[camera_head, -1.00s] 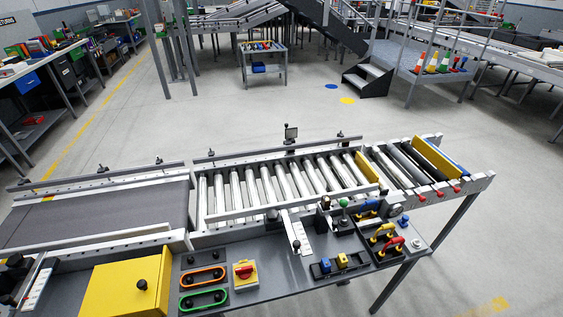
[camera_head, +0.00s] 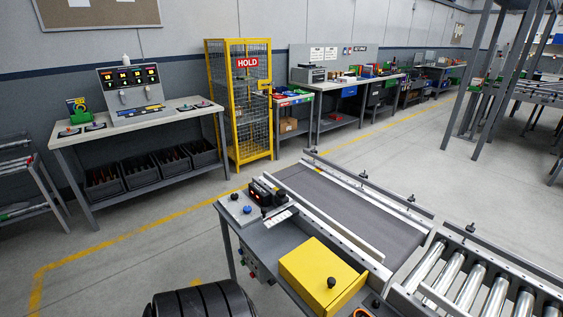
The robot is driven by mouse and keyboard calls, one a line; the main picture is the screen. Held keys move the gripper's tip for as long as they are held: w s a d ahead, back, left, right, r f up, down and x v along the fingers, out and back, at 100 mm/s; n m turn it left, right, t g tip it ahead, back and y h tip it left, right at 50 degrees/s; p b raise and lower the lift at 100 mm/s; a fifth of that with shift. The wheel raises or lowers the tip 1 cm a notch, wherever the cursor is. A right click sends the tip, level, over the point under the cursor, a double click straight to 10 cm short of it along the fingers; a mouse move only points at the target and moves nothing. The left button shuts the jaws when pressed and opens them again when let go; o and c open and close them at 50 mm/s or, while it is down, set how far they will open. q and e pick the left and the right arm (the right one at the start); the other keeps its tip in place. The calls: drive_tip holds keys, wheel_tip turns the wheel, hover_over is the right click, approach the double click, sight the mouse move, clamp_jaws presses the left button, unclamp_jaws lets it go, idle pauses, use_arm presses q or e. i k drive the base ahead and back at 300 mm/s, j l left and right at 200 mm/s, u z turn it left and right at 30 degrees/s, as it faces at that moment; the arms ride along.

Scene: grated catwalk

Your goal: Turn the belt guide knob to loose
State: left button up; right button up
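The grey belt conveyor (camera_head: 345,205) runs across the right middle, with a guide rail along its far side. Small black knobs stand along that rail: one near the left end (camera_head: 314,151), one midway (camera_head: 363,176) and one further right (camera_head: 411,199). I cannot tell which is the belt guide knob or read any setting. A white marked plate (camera_head: 279,218) lies by the belt's near left end, beside a black unit with a red display (camera_head: 262,190).
A yellow box with a black knob (camera_head: 318,268) sits on the near ledge. A grey panel with blue and black knobs (camera_head: 240,207) is at the ledge's left end. Rollers (camera_head: 465,282) adjoin at right. A workbench (camera_head: 140,125) and yellow cage (camera_head: 238,100) stand behind; floor between is clear.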

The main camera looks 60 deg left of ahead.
sight(280, 192)
drive_tip(key=u, duration=2)
drive_tip(key=i+j, duration=0.3)
drive_tip(key=j, duration=0.2)
